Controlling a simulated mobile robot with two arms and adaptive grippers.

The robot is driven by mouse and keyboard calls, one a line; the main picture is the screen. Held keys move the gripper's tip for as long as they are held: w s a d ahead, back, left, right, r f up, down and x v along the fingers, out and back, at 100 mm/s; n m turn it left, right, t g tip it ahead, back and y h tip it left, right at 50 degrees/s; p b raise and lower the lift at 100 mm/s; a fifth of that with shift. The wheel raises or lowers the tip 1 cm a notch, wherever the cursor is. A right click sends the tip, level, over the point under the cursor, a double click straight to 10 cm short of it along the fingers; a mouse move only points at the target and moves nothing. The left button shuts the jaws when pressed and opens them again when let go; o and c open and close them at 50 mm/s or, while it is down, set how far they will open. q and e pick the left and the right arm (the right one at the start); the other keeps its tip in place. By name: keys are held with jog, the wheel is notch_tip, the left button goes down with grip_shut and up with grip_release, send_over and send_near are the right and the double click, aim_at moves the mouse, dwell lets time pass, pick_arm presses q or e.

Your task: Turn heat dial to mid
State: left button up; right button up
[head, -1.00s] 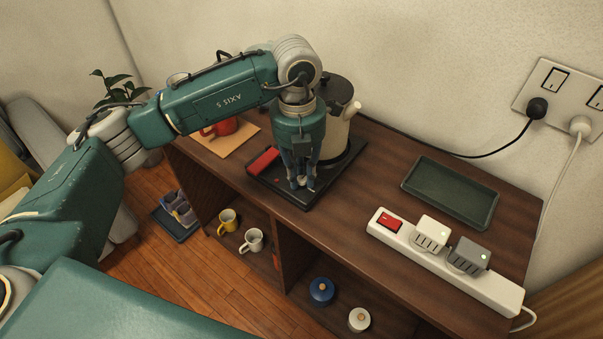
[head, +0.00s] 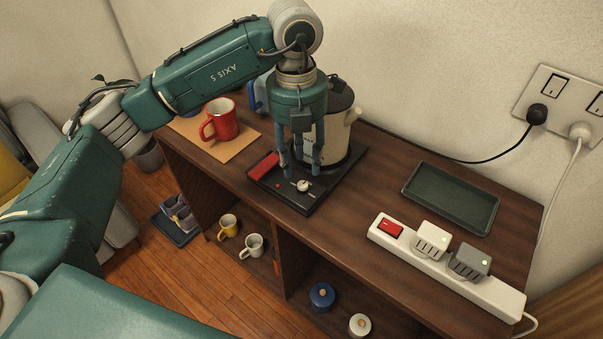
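The heat dial (head: 303,186) is a small pale knob on the front of a black base plate (head: 309,206), with marks around it too small to read. A small red light (head: 277,185) and a red block or switch (head: 263,166) show to its left. A pale kettle (head: 336,125) with a dark lid stands on the back of the base, partly hidden by my arm. My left gripper (head: 300,170) points down above and slightly behind the dial. Its fingers are apart with nothing between them, and the dial shows clear of them. My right gripper is not in view.
A red mug (head: 220,121) stands on a tan board (head: 241,143) to the left. A dark tray (head: 450,199) and a white power strip (head: 451,269) with two adapters lie to the right. Mugs and lidded jars stand on the shelf below. Bare wood lies between base and strip.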

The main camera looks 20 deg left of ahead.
pick_arm(q)
notch_tip(320, 180, up, 5)
jog(key=shift+a+r, duration=0.1)
jog(key=shift+r, duration=0.1)
dwell(0.5)
